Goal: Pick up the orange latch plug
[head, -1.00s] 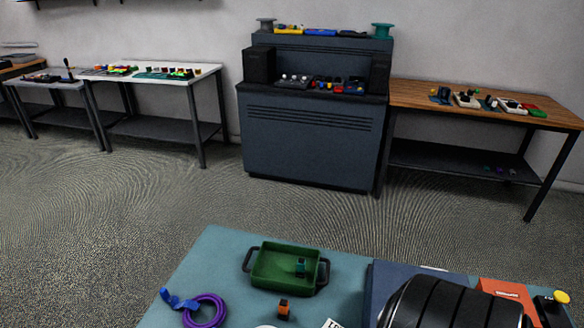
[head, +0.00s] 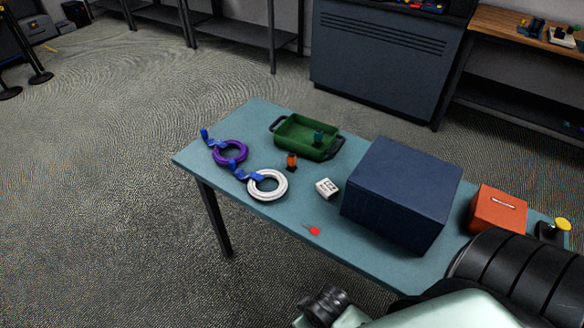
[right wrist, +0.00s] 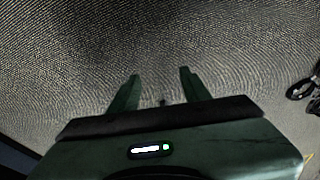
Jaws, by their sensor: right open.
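The orange latch plug (head: 291,160) stands on the teal table (head: 262,122), a small orange piece with a dark base. It is just in front of the green tray's left end and behind the white cable coil. My right gripper (right wrist: 160,82) is open and empty in the right wrist view, with only the floor beyond its fingers. My right arm shows at the lower right of the head view, apart from the plug. My left gripper is not in view.
The green tray (head: 279,129) holds a small dark teal piece. Purple (head: 217,158) and white (head: 282,188) cable coils, a white block (head: 327,188) and a red item (head: 314,231) lie nearby. A large navy box (head: 402,184), orange box (head: 497,212) and yellow-topped button (head: 562,224) stand right.

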